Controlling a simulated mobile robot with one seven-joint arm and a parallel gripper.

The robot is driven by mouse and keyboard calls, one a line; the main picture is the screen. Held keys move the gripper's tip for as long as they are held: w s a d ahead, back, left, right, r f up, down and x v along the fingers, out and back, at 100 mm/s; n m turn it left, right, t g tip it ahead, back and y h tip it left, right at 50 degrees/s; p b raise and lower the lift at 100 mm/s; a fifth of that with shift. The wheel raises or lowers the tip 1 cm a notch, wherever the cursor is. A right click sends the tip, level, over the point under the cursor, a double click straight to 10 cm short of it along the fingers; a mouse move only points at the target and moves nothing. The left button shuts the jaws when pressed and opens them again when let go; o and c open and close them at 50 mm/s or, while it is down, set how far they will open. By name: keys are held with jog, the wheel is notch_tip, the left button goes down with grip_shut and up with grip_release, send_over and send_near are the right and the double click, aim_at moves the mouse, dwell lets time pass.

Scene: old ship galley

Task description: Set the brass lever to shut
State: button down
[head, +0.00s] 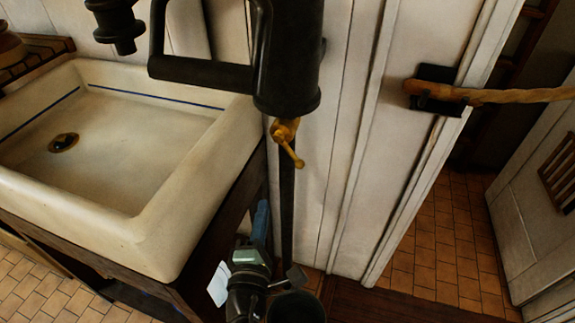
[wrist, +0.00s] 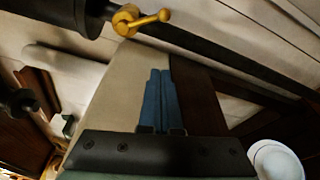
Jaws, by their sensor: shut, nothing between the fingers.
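The brass lever (head: 292,150) sits on a small brass fitting under a black cylinder, beside the sink's right corner. Its arm slants down and to the right in the head view. In the wrist view the lever (wrist: 145,20) is at the top, its ball end toward the right. My gripper (head: 263,205) is low beside the sink, below the lever and a little left of it. In the wrist view my gripper's blue fingers (wrist: 160,72) are together, with nothing between them. They are apart from the lever.
The cream sink (head: 135,235) fills the left, close to my gripper. The black cylinder (head: 287,65) with its handle hangs above the lever. A dark pipe (head: 287,205) runs down below it along the white panelled wall (head: 335,150). A wooden rail (head: 500,96) crosses the doorway at right.

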aim_at(290, 151)
jog(key=w+d+p, duration=0.2)
jog(key=w+d, duration=0.2)
jog(key=w, duration=0.6)
jog(key=shift+d+r, duration=0.2)
jog(key=shift+d, duration=0.15)
jog(key=shift+r, duration=0.1)
jog(key=shift+s+d+r+n+p, duration=0.1)
jog(key=shift+s+d+n+p, duration=0.15)
jog(key=shift+p, duration=0.3)
